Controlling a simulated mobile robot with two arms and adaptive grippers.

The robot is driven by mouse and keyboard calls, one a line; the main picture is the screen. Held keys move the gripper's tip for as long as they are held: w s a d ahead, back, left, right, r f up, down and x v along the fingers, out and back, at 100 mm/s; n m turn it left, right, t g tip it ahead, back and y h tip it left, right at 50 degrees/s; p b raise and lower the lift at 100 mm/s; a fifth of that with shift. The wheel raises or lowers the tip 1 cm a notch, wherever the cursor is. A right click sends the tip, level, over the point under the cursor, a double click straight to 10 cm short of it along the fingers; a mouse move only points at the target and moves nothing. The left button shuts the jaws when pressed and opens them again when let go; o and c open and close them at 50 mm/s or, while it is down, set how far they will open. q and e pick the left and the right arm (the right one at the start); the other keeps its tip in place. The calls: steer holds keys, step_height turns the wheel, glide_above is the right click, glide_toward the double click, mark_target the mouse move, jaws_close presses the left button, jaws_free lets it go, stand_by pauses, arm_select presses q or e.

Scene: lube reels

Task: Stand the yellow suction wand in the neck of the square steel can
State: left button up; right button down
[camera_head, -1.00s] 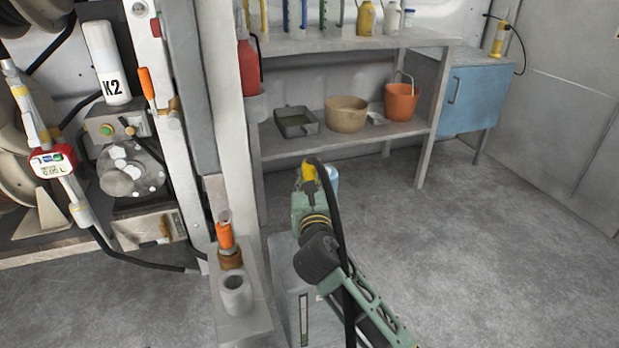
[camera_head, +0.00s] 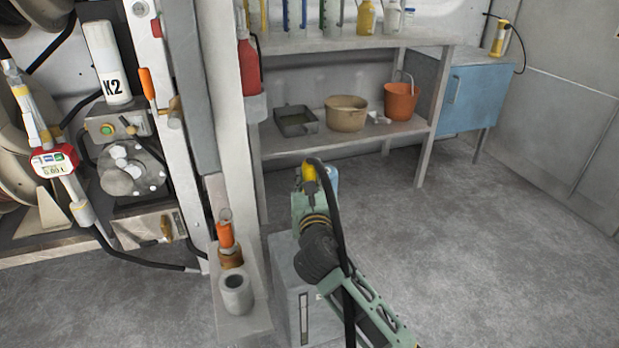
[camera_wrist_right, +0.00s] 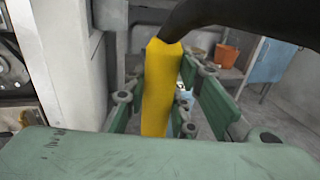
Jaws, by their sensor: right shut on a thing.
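My right gripper (camera_head: 308,200) is shut on the yellow suction wand (camera_head: 309,174), with the black hose curving from its top down along my arm. In the right wrist view, the wand (camera_wrist_right: 161,95) runs upright between the green fingers. The square steel can (camera_head: 284,262) appears to be the grey box on the floor below and partly behind my right gripper. My gripper and arm cover much of its top, so its neck is hidden. The wand's lower end is hidden too, so I cannot tell whether it is in the neck. My left gripper is out of view.
Behind stands a shelf (camera_head: 345,138) with a tan tub (camera_head: 346,115) and orange bucket (camera_head: 400,102). Floor at right is clear.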

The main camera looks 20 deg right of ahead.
steer(key=shift+f, duration=0.25)
steer(key=c, duration=1.4)
jaws_free()
steer(key=shift+r, duration=0.1)
steer(key=v, duration=1.2)
